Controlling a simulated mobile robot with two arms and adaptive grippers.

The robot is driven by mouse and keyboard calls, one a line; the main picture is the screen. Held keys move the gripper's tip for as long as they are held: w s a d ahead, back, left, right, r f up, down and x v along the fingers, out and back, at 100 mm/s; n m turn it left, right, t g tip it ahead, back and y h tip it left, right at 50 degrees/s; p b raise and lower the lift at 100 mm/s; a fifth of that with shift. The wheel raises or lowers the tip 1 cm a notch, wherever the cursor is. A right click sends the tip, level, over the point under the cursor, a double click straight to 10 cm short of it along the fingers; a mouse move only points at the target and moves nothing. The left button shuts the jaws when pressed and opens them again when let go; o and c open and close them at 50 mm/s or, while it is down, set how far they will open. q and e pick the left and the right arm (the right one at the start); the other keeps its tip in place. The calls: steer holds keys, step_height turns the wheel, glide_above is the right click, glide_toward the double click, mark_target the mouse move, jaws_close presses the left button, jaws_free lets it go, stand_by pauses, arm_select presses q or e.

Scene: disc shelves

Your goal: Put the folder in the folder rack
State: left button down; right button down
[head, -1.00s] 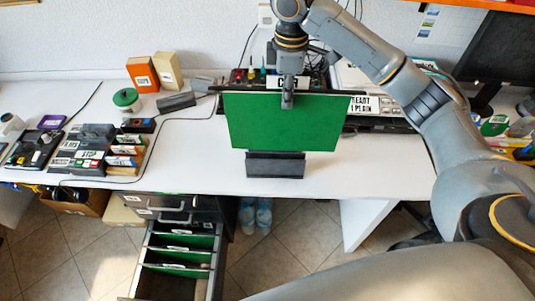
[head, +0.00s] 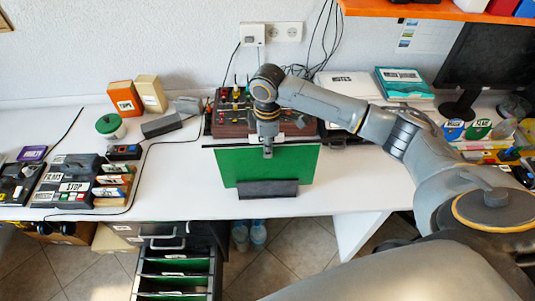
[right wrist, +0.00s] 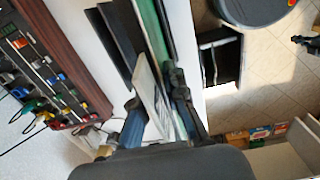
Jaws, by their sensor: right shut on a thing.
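The green folder (head: 265,165) hangs upright with its broad face toward me in the head view. My right gripper (head: 267,152) is shut on the middle of its top edge. The folder rack (head: 268,189) is a low dark grey stand on the white desk. The folder's lower edge is at the rack, and the rack's front wall hides part of it. I cannot tell whether it touches the bottom. In the right wrist view the folder (right wrist: 155,25) is a thin green strip beside the rack's black walls (right wrist: 118,35), near my right fingers (right wrist: 157,110). My left gripper is not in view.
A brown control panel (head: 232,128) with knobs stands behind the folder. A drawer (head: 175,268) with green hanging folders is open below the desk front. Black boxes with labels (head: 70,180) stand at left. The desk right of the rack is clear.

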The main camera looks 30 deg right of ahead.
steer(key=shift+f, duration=1.95)
steer(key=c, duration=1.4)
jaws_free()
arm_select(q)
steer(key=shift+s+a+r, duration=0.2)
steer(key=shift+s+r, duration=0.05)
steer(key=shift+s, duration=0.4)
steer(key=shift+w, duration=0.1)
